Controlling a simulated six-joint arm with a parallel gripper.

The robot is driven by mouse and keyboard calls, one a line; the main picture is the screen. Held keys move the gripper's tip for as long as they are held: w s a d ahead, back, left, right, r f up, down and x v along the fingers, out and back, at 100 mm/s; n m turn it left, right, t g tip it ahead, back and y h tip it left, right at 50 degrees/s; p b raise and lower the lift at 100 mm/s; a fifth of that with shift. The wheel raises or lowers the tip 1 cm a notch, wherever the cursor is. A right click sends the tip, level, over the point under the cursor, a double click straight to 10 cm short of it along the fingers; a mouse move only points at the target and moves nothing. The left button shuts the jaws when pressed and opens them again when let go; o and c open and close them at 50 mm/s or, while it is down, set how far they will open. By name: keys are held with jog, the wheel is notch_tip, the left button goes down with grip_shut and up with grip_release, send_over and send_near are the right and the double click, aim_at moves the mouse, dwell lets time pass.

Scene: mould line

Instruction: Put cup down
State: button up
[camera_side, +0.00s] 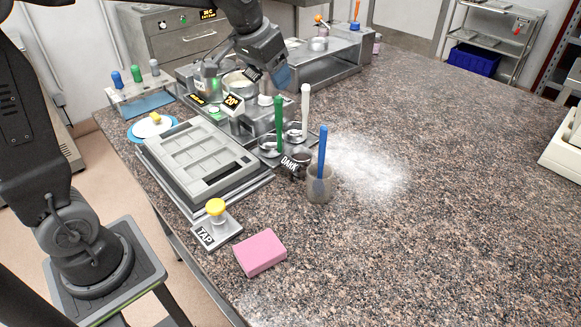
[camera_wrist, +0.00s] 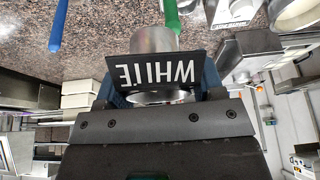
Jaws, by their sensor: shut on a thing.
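My gripper (camera_side: 283,77) is above the bench in the side view, over the metal units at the back. In the wrist view its blue fingers (camera_wrist: 207,78) are shut on a grey metal cup (camera_wrist: 152,40), one on each side. A black plate on the cup carries the word WHITE (camera_wrist: 153,72), upside down in this view. I cannot make out the held cup in the side view, nor what is under it.
A grey mould (camera_side: 192,164) lies on a plate at the left. Near it are a yellow-knobbed TAP stand (camera_side: 216,222), a pink block (camera_side: 260,252) and a beaker (camera_side: 320,190) with a blue-handled tool. Green- and white-handled tools stand behind.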

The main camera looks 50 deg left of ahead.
jog(key=w+d+f+n, duration=0.1)
jog(key=w+d, duration=0.2)
jog(key=w, duration=0.3)
jog(key=w+d+f+n, duration=0.1)
jog(key=w+d+f, duration=0.1)
jog(key=w, duration=0.5)
send_over(329, 152)
jog(key=s, duration=0.2)
jog(key=shift+y, duration=0.4)
notch_tip(329, 152, down, 13)
jog(key=shift+w+r, duration=0.1)
jog(key=shift+w, duration=0.05)
jog(key=shift+f, duration=2.5)
jog(key=shift+f, duration=0.1)
jog(key=o, duration=1)
jog(key=shift+c, duration=0.2)
jog(key=shift+r, duration=0.35)
jog(key=v, duration=1.1)
jog(key=shift+s+r, duration=0.25)
jog(key=shift+r, duration=0.05)
